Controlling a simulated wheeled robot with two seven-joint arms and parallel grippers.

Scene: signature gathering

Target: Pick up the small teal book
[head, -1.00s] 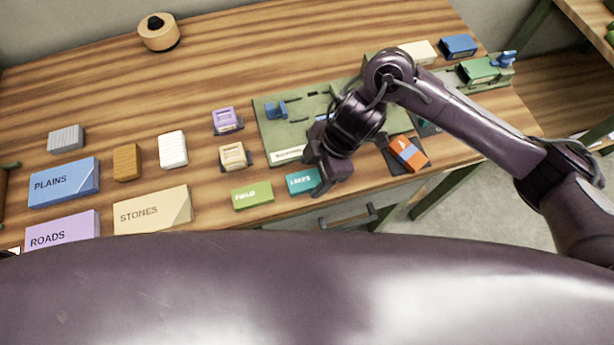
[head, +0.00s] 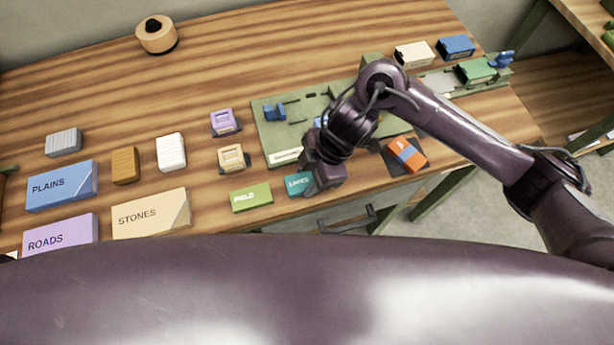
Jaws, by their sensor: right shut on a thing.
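The small teal book (head: 297,184) lies near the table's front edge, with white lettering on its face. My right gripper (head: 312,190) is at the book's right end, shut on it; the fingers cover that end. I cannot tell whether the book is clear of the table top. My left gripper is not in view.
A green book (head: 251,197) lies just left of the teal one. A green board (head: 270,135) with fittings lies behind, and an orange and blue block (head: 407,154) to the right. Large boxes marked Plains (head: 62,186), Stones (head: 152,214) and Roads (head: 60,236) stand at the left.

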